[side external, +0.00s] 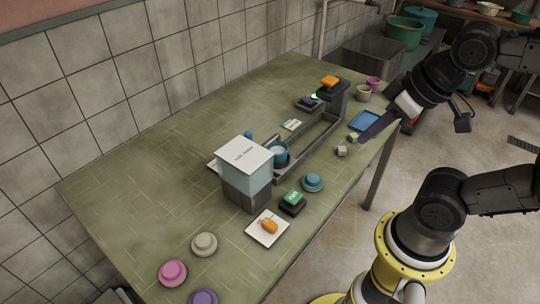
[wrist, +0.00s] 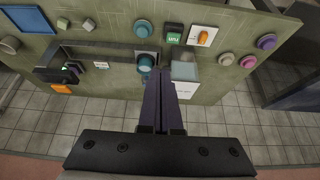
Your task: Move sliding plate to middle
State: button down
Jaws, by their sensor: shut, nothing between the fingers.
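The slide track (side external: 306,154) is a long dark frame on the green table. It runs from a clear-sided box with a white lid (side external: 245,156) to a dark block (side external: 333,97) at the far end. My gripper (side external: 364,139) has purple fingers, shut and empty, at the table's right edge beside the track. In the wrist view its fingertips (wrist: 160,72) appear between cup and box.
Small cubes (side external: 341,151) and a blue tray (side external: 360,121) lie near my gripper.

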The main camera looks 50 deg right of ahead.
dwell(0.4)
jog(key=c, duration=1.2)
grip_release()
jog(key=shift+s, duration=0.1)
jog(key=shift+c, duration=0.2)
jog(key=o, duration=0.6)
jog(key=w+r, duration=0.3)
jog(key=r, duration=0.2)
jog(key=shift+w+r, duration=0.2)
jog(key=shift+w, duration=0.05)
jog(key=w+r, duration=0.3)
jog(key=w, duration=0.2)
jog(key=m+g, duration=0.2)
jog(key=g, duration=0.4)
send_over(248, 133)
notch_tip(248, 133, down, 16)
notch_tip(248, 133, down, 14)
jog(key=shift+f, duration=0.1)
